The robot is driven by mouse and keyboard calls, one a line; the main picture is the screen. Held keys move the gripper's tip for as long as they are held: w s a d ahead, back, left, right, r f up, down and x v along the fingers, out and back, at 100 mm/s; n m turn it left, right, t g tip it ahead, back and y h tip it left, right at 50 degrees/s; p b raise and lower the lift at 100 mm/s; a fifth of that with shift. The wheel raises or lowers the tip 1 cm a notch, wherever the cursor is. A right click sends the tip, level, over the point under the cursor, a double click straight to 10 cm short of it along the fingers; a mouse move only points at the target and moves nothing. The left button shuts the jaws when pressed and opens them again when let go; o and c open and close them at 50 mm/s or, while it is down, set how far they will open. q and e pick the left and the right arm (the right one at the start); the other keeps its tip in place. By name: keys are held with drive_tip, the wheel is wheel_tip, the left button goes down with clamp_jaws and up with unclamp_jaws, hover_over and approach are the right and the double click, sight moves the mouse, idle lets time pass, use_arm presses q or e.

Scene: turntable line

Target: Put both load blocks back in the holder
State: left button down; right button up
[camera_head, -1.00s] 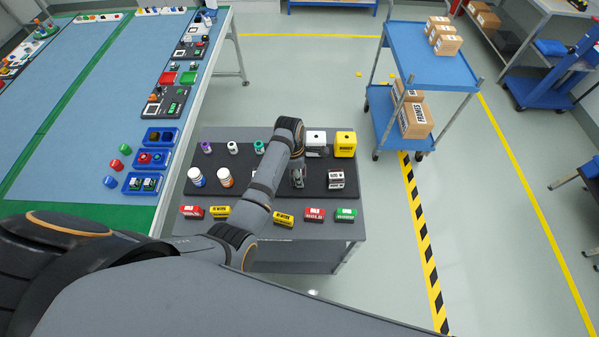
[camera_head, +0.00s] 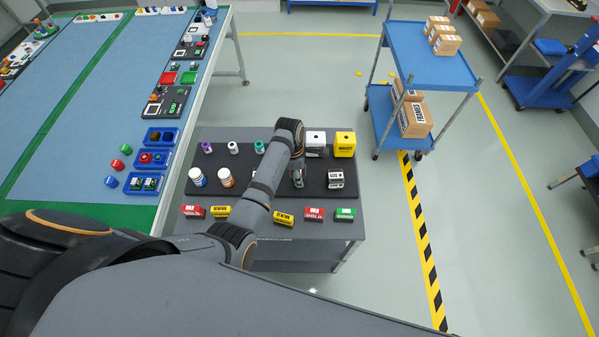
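A small block with a dark top and a white label (camera_head: 336,180) stands on the right part of the black tray (camera_head: 270,187) on the grey table. I cannot be sure that it is one of the load blocks or that the tray is the holder. My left gripper (camera_head: 299,182) points down over the tray, just left of this block and apart from it. The gripper is small and partly hidden by its own wrist, so its opening and any held thing cannot be made out. My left arm hides the tray's middle. My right gripper is not in view.
A white block (camera_head: 315,142) and a yellow block (camera_head: 345,144) stand at the tray's back right. White jars (camera_head: 196,177) stand at its left. Red, yellow and green labelled blocks (camera_head: 314,215) line the table's front. A blue cart (camera_head: 432,65) stands beyond, at the right.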

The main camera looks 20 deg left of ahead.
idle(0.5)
use_arm(q)
drive_tip(key=shift+f+b, duration=0.45)
drive_tip(key=shift+f, duration=0.8)
drive_tip(key=shift+c, duration=2.4)
unclamp_jaws()
drive_tip(key=r, duration=0.4)
drive_tip(key=a+r, duration=0.1)
drive_tip(key=r, duration=0.7)
drive_tip(key=shift+s+a, duration=0.2)
drive_tip(key=shift+f, duration=0.1)
